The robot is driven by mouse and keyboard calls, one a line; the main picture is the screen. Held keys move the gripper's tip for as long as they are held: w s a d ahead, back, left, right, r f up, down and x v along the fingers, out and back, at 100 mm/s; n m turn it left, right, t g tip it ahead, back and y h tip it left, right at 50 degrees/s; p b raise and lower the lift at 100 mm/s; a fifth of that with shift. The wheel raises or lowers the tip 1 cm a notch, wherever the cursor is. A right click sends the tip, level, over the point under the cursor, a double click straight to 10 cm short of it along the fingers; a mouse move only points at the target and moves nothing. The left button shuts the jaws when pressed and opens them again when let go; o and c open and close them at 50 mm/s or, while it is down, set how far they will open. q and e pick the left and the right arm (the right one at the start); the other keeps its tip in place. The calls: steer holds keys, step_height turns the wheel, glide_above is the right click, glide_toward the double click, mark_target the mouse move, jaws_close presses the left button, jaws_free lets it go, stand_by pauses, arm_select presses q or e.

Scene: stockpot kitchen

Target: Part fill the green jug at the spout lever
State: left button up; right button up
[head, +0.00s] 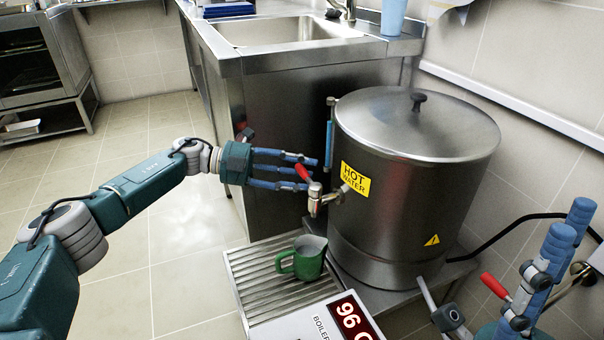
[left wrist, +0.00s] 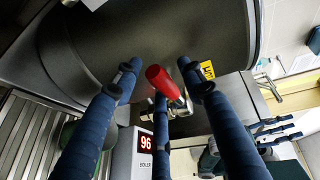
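The green jug (head: 306,258) stands upright on the slatted drip tray (head: 258,281), below the spout (head: 322,200) of the steel urn (head: 405,200). Its fill level cannot be seen. The red spout lever (head: 305,172) tilts up from the tap; it also shows in the left wrist view (left wrist: 160,77). My left gripper (head: 307,170) is open at the lever, with its blue fingers spread around it; contact cannot be made out. In the left wrist view, a finger hides most of the jug. My right gripper (head: 562,235) is open and empty at the lower right, fingers upward.
The boiler display (head: 352,318) reads 96 in front of the tray. A yellow hot water label (head: 355,180) is on the urn. A second red handle (head: 495,286) is beside my right gripper. A sink counter (head: 290,60) with a blue cup (head: 393,17) stands behind. The floor at left is clear.

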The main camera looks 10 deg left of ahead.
arm_select(q)
steer(key=v, duration=1.2)
